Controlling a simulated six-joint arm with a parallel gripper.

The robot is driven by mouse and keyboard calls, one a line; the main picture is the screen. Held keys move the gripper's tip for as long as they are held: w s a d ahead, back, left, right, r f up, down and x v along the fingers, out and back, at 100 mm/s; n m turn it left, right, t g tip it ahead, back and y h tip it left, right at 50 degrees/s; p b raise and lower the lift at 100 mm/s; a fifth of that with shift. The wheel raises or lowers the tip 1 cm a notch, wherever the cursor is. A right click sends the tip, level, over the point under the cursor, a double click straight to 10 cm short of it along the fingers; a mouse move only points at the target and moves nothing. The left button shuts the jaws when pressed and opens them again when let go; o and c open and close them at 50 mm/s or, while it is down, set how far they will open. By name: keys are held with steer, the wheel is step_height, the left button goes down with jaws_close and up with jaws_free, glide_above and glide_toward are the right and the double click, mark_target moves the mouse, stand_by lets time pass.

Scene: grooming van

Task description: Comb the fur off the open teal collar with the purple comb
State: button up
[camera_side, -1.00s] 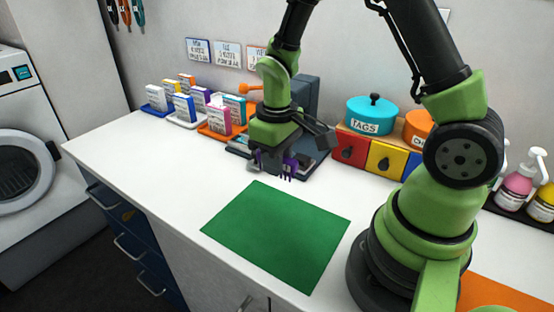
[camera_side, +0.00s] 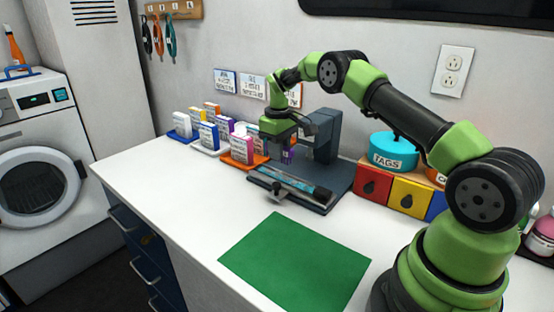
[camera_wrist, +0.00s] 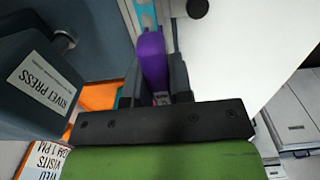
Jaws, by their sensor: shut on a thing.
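My gripper (camera_side: 287,150) is shut on the purple comb (camera_wrist: 151,52), which points away from it in the wrist view. In the side view the comb (camera_side: 288,156) is a small purple patch below my gripper, at the far left end of the teal collar (camera_side: 284,180). The collar lies stretched out along the dark base of the rivet press (camera_side: 324,138). A punched piece of the collar (camera_wrist: 146,14) shows just beyond the comb in the wrist view. I cannot tell whether the comb touches the collar, and fur is too small to make out.
A dark knob (camera_side: 277,190) sticks out at the base's front. A green mat (camera_side: 295,262) lies bare in front. Small boxes on trays (camera_side: 240,161) stand left. A teal tags pot (camera_side: 394,151) sits on coloured drawers (camera_side: 411,196) at right. The white counter's left part is clear.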

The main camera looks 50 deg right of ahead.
mark_target(278, 176)
steer(key=shift+w+d, duration=0.2)
steer(key=shift+d, duration=0.55)
steer(key=shift+f, duration=2.6)
steer(key=shift+f, duration=0.4)
steer(key=shift+w, duration=0.5)
steer(key=shift+r, duration=0.1)
